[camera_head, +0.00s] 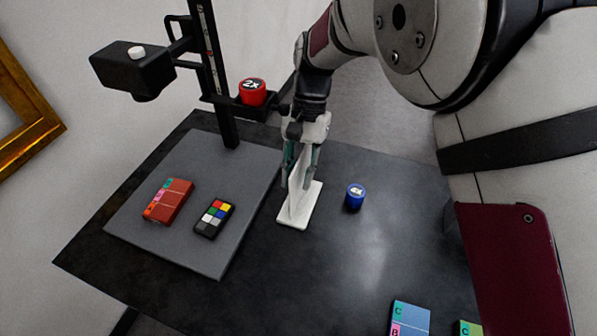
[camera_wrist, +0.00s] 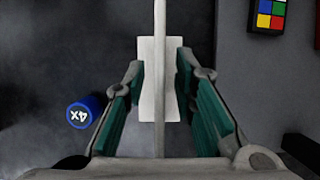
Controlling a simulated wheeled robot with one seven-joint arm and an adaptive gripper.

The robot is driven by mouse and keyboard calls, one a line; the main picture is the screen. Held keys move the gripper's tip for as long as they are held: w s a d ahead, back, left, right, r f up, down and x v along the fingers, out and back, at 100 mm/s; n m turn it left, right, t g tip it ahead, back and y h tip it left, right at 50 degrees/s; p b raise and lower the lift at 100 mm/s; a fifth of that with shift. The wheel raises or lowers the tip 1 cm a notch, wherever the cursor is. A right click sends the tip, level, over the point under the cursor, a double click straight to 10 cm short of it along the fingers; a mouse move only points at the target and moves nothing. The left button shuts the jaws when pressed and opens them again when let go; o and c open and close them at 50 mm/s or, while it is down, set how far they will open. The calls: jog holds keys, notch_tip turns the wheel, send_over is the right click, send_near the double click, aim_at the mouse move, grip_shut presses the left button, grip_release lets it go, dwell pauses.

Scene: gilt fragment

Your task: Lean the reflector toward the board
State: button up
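The reflector is a thin white panel (camera_head: 299,204) standing on a flat white base (camera_head: 312,205) on the dark table, just right of the grey board (camera_head: 190,252). In the wrist view the panel (camera_wrist: 159,40) shows edge-on as a narrow upright strip over its base (camera_wrist: 147,75). My gripper (camera_head: 300,176) points down over the panel from above. In the wrist view its green-padded fingers (camera_wrist: 160,75) are apart, one on each side of the panel, with gaps between pads and panel. The panel's upper part is partly hidden by the fingers in the head view.
On the board lie a red box (camera_head: 168,201) and a colour chart (camera_head: 215,218). A black column (camera_head: 212,75) carries a camera (camera_head: 133,70) and a red 2x cap (camera_head: 252,92). A blue 4x cap (camera_head: 355,196) stands right of the reflector. Blue card (camera_head: 410,318) lies at the front.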

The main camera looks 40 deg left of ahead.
grip_shut()
jog(key=shift+s+a+f+t+h, duration=0.15)
jog(key=shift+s+a+t+h, duration=0.15)
jog(key=shift+a+h, duration=0.35)
jog(key=shift+s+a+f+m+h+b, duration=0.15)
jog(key=shift+a+h+b, duration=0.25)
jog(key=shift+a, duration=0.2)
jog(key=shift+s+a+f+m+h+b, duration=0.15)
jog(key=shift+a+h+b, duration=0.1)
jog(key=shift+a+b, duration=0.25)
jog(key=shift+s+f, duration=0.1)
jog(key=shift+s, duration=0.05)
